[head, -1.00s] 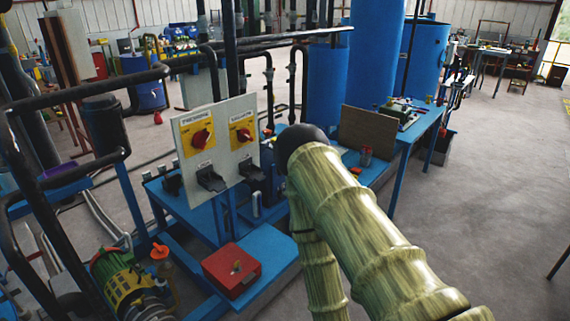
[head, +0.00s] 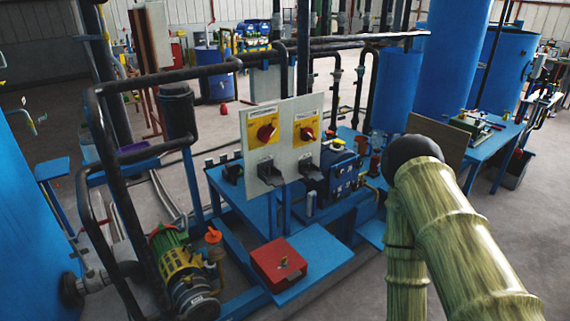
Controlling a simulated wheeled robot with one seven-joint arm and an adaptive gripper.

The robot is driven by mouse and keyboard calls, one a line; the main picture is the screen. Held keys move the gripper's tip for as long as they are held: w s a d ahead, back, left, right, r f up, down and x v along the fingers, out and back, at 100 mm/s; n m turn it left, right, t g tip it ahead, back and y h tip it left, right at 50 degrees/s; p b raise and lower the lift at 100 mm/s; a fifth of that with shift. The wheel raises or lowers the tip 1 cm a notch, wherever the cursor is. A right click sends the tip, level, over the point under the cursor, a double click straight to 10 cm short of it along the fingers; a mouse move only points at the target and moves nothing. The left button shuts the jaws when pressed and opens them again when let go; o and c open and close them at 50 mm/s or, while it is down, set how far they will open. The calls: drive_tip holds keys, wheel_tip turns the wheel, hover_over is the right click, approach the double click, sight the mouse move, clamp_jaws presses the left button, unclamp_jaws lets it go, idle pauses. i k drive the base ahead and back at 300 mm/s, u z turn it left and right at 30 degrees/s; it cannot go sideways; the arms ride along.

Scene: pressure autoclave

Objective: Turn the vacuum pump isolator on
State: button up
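A pale upright panel (head: 286,122) stands left of centre in the head view, above a blue frame. It carries two red rotary switches on yellow plates, side by side: a left switch (head: 266,133) and a right switch (head: 307,133). The plate labels are too small to read surely; the right one may be the vacuum isolator. The handle positions are too small to tell. My bamboo-textured arm, with a black rounded joint, rises at the right, well apart from the panel. My gripper does not show.
Below the panel, a red box (head: 281,262) sits on a low blue platform (head: 325,250). A green and yellow pump motor (head: 178,265) and black pipe rails (head: 110,190) stand at the left. Blue tanks (head: 452,60) and a blue table (head: 497,140) are at the right. Grey floor is open at far right.

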sight(306, 134)
drive_tip(key=k, duration=0.65)
drive_tip(key=z, duration=0.45)
drive_tip(key=i, duration=1.45)
drive_tip(key=u, duration=0.45)
